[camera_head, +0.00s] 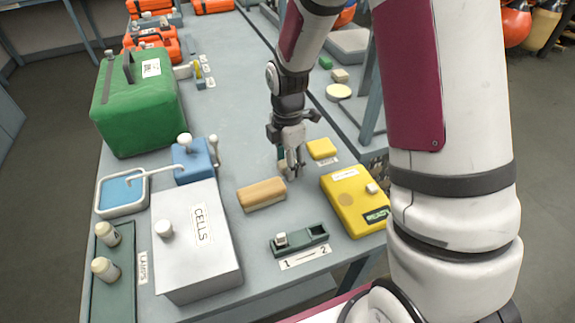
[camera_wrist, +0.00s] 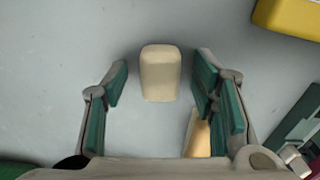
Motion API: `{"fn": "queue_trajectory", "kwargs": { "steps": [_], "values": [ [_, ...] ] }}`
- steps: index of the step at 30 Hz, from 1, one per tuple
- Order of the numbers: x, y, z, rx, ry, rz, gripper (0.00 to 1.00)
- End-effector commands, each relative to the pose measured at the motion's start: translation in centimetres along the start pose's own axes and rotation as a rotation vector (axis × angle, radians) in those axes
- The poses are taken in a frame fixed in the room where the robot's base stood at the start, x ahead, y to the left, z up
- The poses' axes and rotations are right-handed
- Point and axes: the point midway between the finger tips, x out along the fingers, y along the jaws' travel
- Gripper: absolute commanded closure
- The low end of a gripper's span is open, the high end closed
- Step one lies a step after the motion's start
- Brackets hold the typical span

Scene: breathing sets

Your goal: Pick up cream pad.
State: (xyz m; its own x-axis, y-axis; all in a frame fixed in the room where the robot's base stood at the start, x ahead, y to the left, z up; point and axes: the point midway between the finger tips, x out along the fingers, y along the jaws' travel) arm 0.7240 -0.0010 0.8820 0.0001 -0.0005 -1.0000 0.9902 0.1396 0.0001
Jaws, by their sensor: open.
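The cream pad (camera_wrist: 160,73) is a small rounded beige block on the grey tabletop. In the wrist view it lies between the lines of my two fingers, a little ahead of the left fingertip and nearer the right finger. My gripper (camera_wrist: 160,82) is open, with its green-padded fingers apart and no visible contact with the pad. In the head view my gripper (camera_head: 291,165) points down over the table, and it largely hides the pad there.
A tan block (camera_head: 262,194) lies close beside my gripper, partly behind the right finger in the wrist view. A yellow box (camera_head: 352,205), a small yellow block (camera_head: 322,148) and a dark green tray (camera_head: 299,240) are near. A white CELLS box (camera_head: 195,240) stands left. Bare table lies behind.

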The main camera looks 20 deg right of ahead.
Motion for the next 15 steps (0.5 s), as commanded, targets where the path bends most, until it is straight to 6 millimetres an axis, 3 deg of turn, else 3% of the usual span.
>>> {"fn": "queue_trajectory", "kwargs": {
  "steps": [5, 11, 15],
  "values": [
    [-0.02, -0.01, 0.01, 0.000, 0.000, 0.000, 0.47],
    [-0.03, -0.01, 0.01, 0.000, 0.000, 0.000, 0.90],
    [-0.03, -0.02, 0.01, 0.000, 0.000, 0.000, 0.91]
  ]
}}
